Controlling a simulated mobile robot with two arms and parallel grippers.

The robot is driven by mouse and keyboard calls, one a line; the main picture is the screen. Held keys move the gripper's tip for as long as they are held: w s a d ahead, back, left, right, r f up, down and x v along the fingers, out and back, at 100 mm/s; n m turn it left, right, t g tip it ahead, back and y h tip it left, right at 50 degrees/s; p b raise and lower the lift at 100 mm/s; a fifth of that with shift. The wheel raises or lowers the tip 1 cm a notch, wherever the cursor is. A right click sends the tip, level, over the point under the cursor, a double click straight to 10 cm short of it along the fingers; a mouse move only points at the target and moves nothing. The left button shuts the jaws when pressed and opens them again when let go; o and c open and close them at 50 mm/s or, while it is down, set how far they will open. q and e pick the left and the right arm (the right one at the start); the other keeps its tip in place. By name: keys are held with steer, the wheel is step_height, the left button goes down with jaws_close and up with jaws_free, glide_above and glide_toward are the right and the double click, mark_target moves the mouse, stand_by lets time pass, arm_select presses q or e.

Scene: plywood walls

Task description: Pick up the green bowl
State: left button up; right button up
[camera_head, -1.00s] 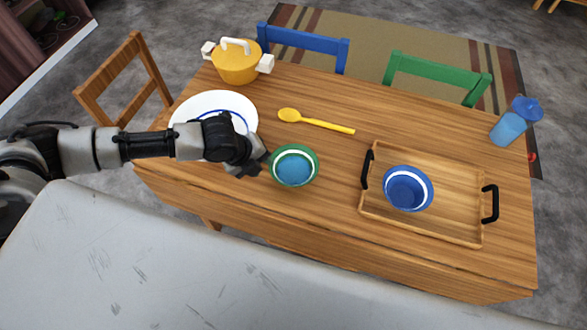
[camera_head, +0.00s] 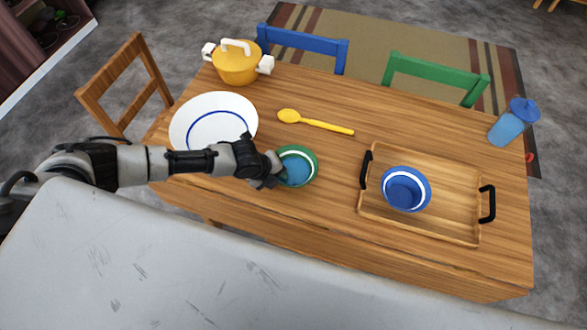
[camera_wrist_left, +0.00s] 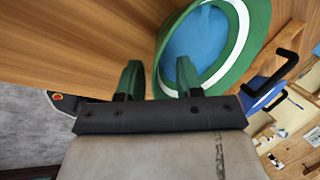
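The green bowl (camera_head: 313,163), with a white band and a blue inside, stands upright on the wooden table near its front edge. It also shows in the left wrist view (camera_wrist_left: 243,62), at the upper right. My left gripper (camera_head: 274,172) is at the bowl's left side and covers part of its rim in the head view. In the left wrist view its two fingers (camera_wrist_left: 159,76) are apart, one outside the bowl and one overlapping the rim. Whether either finger touches the bowl I cannot tell. My right gripper is not in view.
A white plate (camera_head: 190,109) lies behind my left arm. A yellow spoon (camera_head: 318,123) lies behind the bowl. A wooden tray (camera_head: 455,205) holding a blue bowl (camera_head: 405,190) is to the right.

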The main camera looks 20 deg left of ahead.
arm_select(q)
jaws_close()
steer(key=shift+r, duration=0.1)
stand_by(0.4)
